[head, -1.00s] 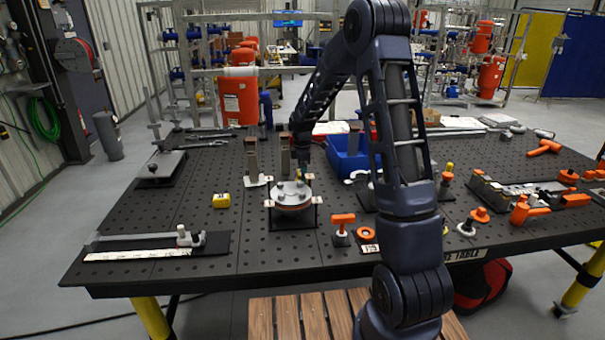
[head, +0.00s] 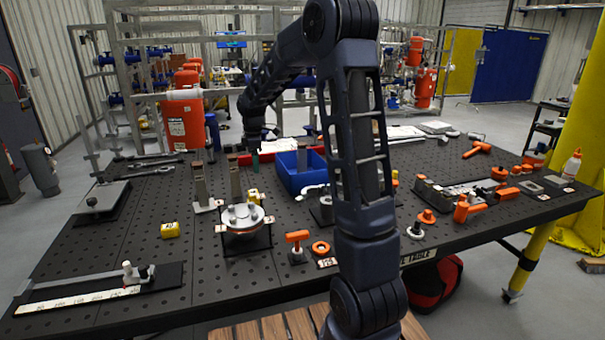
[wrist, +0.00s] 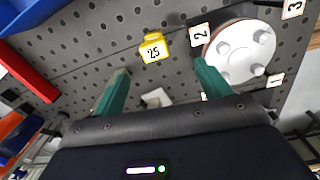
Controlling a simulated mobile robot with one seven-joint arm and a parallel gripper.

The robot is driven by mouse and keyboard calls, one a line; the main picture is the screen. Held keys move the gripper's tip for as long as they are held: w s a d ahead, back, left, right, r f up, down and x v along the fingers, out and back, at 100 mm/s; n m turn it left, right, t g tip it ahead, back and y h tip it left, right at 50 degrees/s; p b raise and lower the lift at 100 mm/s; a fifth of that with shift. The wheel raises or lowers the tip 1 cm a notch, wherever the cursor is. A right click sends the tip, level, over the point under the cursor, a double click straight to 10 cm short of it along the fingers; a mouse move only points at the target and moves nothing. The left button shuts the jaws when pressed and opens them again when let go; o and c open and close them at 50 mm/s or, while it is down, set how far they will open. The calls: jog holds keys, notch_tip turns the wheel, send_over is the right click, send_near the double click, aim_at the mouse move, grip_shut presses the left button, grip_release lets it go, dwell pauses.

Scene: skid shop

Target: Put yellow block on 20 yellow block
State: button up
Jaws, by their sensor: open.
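A yellow block (head: 254,197) stands on the black perforated table just behind the round metal flange (head: 243,217). In the wrist view this yellow block (wrist: 154,48) shows the number 25 and lies beyond the fingertips, roughly in line with the gap between them. A second yellow block (head: 170,230) sits on the table left of the flange; its label is too small to read. My gripper (head: 254,161) is above the table, behind and above the nearer-flange block. In the wrist view my gripper (wrist: 161,66) has its two green fingers spread, with nothing held.
Upright posts (head: 235,183) stand close behind the flange. Number cards surround the flange. A ruler fixture (head: 85,300) lies front left. Table surface around the left yellow block is clear.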

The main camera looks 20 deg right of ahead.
jog(key=s+d+r+m+t, duration=0.1)
jog(key=s+d+r+m, duration=0.3)
jog(key=s, duration=0.5)
jog(key=s+d+r+m+t, duration=0.1)
jog(key=s+d+r+m, duration=0.25)
jog(key=s, duration=0.55)
jog(key=s+d+r+m+t, duration=0.1)
jog(key=s+d+r+m, duration=0.3)
jog(key=s, duration=0.5)
jog(key=s+d+f+m+t, duration=0.1)
jog(key=s+d+f+m, duration=0.1)
jog(key=s+m, duration=0.3)
jog(key=s, duration=0.4)
jog(key=shift+s, duration=0.3)
